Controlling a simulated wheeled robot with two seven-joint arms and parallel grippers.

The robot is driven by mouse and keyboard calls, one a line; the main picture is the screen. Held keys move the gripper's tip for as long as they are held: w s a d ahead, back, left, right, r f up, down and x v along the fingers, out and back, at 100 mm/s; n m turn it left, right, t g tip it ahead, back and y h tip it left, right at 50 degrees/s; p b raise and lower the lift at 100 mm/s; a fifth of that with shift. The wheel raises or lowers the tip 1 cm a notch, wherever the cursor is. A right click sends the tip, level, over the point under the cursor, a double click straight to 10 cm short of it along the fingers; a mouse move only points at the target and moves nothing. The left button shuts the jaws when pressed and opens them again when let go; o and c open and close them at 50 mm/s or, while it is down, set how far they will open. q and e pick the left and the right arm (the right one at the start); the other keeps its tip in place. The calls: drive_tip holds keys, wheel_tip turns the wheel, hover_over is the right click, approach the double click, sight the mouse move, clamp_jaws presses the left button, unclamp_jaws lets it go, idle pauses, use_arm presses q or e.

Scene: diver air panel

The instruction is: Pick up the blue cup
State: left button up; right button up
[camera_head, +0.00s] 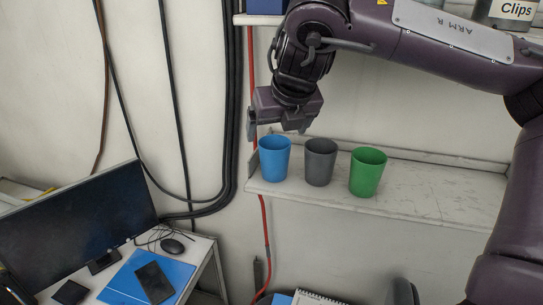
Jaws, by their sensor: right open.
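The blue cup (274,160) stands upright at the left end of a white wall shelf (430,190). A dark grey cup (320,164) stands close to its right, and a green cup (367,173) stands further right. My right gripper (278,130) hangs just above and behind the blue cup's rim, with its fingers pointing down. It is open and holds nothing. Whether a finger touches the cup I cannot tell. My left gripper is not in view.
An upper shelf with a "Clips" container (511,11) is at the top right. Dark cables (228,100) run down the wall left of the cups. A desk with a monitor (80,225) is at the lower left. The lower shelf's right part is clear.

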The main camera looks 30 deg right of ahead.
sight(275, 144)
drive_tip(key=shift+s+f, duration=0.1)
drive_tip(key=shift+f, duration=0.45)
drive_tip(key=p+x, duration=0.1)
drive_tip(key=x, duration=0.3)
drive_tip(key=shift+w+d+f, duration=0.2)
drive_tip(key=shift+w+f, duration=0.05)
drive_tip(key=shift+w, duration=0.05)
drive_tip(key=shift+f, duration=0.2)
drive_tip(key=shift+w, duration=0.15)
drive_tip(key=shift+c, duration=0.3)
drive_tip(key=c, duration=1)
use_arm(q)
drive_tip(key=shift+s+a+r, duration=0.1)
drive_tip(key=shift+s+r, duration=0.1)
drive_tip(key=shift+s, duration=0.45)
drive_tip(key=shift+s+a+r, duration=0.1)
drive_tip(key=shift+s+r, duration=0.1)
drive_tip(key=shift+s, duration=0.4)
